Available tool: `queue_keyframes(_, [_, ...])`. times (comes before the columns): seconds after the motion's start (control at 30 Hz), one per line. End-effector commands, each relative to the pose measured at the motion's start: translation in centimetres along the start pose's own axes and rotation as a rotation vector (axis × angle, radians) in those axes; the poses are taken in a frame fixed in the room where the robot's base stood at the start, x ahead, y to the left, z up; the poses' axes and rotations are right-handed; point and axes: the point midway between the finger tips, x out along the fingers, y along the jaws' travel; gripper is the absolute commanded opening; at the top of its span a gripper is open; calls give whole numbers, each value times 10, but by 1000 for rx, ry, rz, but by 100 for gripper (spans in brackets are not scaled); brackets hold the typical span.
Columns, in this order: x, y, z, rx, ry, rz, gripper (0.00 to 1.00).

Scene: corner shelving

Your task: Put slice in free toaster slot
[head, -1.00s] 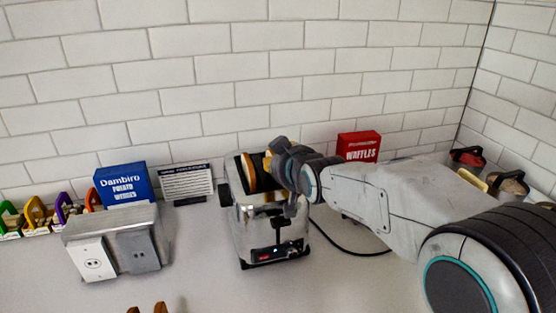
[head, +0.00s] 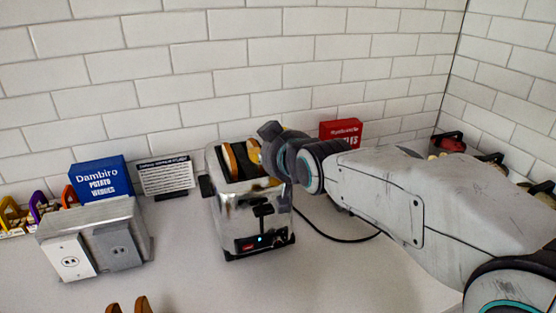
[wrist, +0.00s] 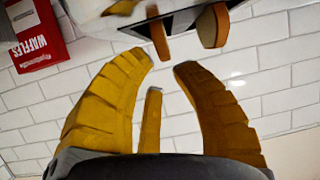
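The chrome toaster (head: 245,213) stands on the counter, with its lever and a small light on the front. A brown-crusted bread slice (head: 230,160) sticks up from its left side. In the wrist view, two slices, one on the left (wrist: 160,40) and one on the right (wrist: 213,25), stick out of the toaster top. My gripper (head: 262,150) is at the toaster's upper right and hides part of the top. In the wrist view its yellow fingers are spread, apart from both slices. A thin yellow piece between them looks like a third finger.
Two brown slice tops (head: 128,306) show at the bottom edge. A red waffles box (head: 341,133) is behind my arm. A black cord runs right from the toaster.

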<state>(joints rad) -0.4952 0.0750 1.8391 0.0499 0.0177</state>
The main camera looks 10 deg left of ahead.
Motion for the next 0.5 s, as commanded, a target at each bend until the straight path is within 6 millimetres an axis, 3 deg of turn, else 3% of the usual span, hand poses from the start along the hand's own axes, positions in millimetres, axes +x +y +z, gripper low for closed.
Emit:
queue_keyframes(0.2, [-33,0,1,0,6,0,23])
queue_keyframes(0.5, [-61,0,0,0,4,0,23])
